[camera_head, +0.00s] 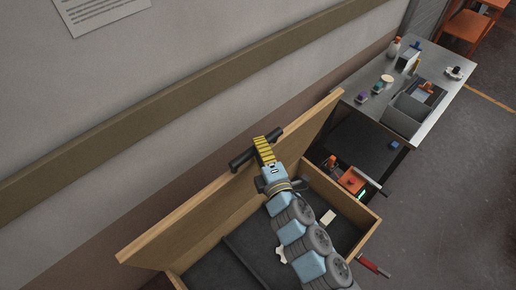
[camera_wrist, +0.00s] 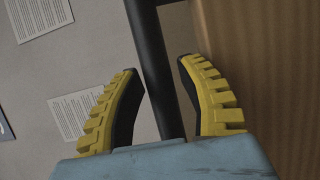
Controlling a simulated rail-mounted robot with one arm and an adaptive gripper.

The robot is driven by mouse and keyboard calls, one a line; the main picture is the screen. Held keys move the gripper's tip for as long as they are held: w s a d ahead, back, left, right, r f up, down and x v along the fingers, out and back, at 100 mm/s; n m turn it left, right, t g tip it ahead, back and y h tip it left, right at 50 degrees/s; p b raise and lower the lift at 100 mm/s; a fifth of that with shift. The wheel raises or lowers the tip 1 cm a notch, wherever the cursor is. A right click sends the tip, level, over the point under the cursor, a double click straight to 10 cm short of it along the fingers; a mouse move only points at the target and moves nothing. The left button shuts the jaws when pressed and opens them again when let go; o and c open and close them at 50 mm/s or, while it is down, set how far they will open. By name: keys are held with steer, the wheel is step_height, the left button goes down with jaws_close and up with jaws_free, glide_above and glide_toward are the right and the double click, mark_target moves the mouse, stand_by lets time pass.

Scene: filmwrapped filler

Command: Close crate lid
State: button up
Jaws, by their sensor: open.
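The wooden crate (camera_head: 346,194) stands open in the head view. Its lid (camera_head: 195,222) is raised steeply on the wall side; its wood also fills the right of the wrist view (camera_wrist: 265,70). A black bar handle (camera_head: 240,161) sits near the middle of the lid's upper edge. My gripper (camera_head: 262,143) is at this handle. In the wrist view, the handle (camera_wrist: 154,70) runs between the two yellow-and-black fingers of my gripper (camera_wrist: 155,78), which are apart with gaps on both sides. My arm hides part of the crate's inside.
Small pale pieces (camera_head: 328,217) lie inside the crate. A metal table (camera_head: 427,122) with bottles and a grey bin (camera_head: 402,115) stands at upper right. A red-handled tool (camera_head: 373,266) is beside the crate.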

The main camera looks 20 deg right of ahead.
steer(key=shift+w, duration=0.35)
steer(key=c, duration=0.7)
jaws_close()
steer(key=shift+s, duration=0.1)
